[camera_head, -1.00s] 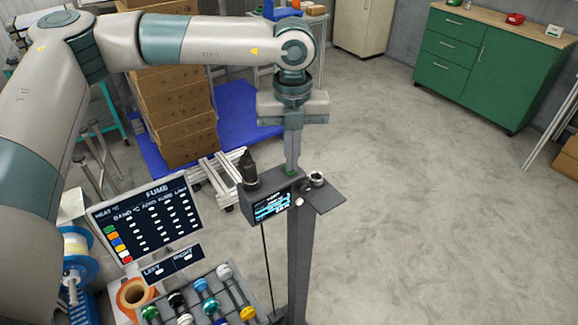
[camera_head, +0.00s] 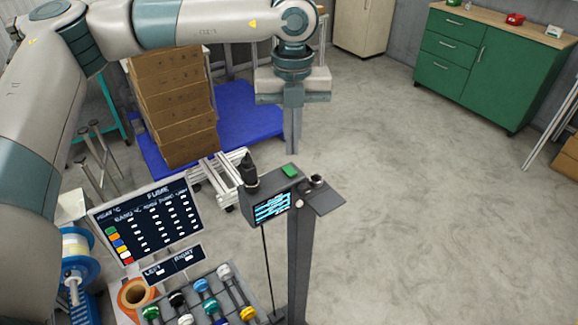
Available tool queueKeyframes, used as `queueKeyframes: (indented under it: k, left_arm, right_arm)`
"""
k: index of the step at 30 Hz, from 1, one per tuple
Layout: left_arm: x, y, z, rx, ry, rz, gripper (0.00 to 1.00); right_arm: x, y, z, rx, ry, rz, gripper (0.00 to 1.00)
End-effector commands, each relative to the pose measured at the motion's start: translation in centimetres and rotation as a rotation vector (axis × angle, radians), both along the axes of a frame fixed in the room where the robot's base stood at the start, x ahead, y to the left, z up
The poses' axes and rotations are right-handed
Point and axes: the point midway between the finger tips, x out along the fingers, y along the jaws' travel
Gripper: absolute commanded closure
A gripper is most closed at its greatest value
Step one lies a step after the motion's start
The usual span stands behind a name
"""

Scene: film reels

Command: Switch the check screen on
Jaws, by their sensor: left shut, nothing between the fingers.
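The check screen (camera_head: 271,207) is a small panel on the front of a dark box on a grey post. It is lit, with bright blue and white lines. A green button (camera_head: 290,170) sits on top of the box and is fully visible. My left gripper (camera_head: 292,151) points down with its fingers shut and empty. Its tips appear a little above and behind the button, apart from it. My right gripper is not in view.
A black knob-like piece (camera_head: 250,172) and a small round metal fitting (camera_head: 316,181) stand beside the button. A large dark chart board (camera_head: 150,222) and a tray of coloured-topped parts (camera_head: 240,297) are at lower left. The floor to the right is clear.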

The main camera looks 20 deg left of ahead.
Motion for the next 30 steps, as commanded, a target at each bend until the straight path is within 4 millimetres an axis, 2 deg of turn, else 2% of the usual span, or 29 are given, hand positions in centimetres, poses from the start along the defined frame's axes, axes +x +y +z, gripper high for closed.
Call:
queueKeyframes:
  k: [9, 30]
  left_arm:
    - [0.0, 0.0, 1.7, 0.0, 0.0, 0.0, 1.0]
    - [0.0, 0.0, 1.7, 0.0, 0.0, 0.0, 1.0]
  right_arm:
    - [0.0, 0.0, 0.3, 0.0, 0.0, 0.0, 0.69]
    - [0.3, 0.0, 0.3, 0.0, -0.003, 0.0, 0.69]
